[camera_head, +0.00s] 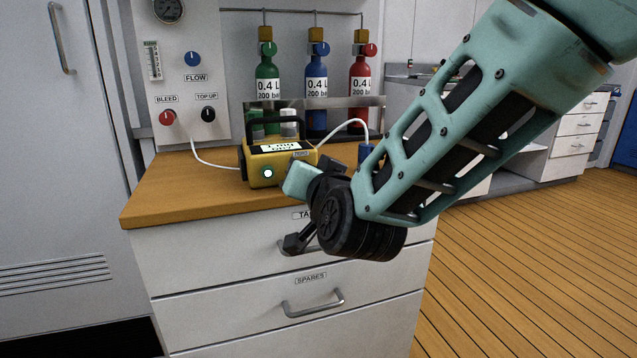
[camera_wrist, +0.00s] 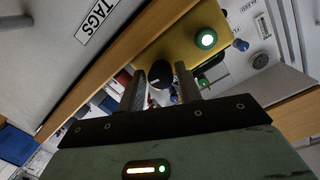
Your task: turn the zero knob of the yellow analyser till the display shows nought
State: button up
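The yellow analyser (camera_head: 262,170) stands on the wooden counter top in the head view, with a black handle and a lit display (camera_head: 280,147). I cannot read the display's digits surely. A glowing white-green round light (camera_head: 268,173) is on its front; it also shows in the wrist view (camera_wrist: 206,39). In the wrist view the black zero knob (camera_wrist: 160,74) sits on the yellow face (camera_wrist: 182,42). My gripper (camera_wrist: 161,68) is open, its two fingers apart with the knob between their tips; I cannot tell whether they touch it. In the head view my arm hides the knob.
The wooden counter (camera_head: 165,190) tops a white drawer unit (camera_head: 200,255). Behind stand green (camera_head: 267,90), blue (camera_head: 317,90) and red (camera_head: 361,90) bottles. A panel (camera_head: 180,75) with bleed, flow and top-up knobs is at left. White tubes run from the analyser. Wooden floor (camera_head: 520,270) is free at right.

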jog(key=b+v, duration=0.3)
jog(key=v, duration=1.4)
jog(key=shift+b, duration=0.35)
dwell(1.0)
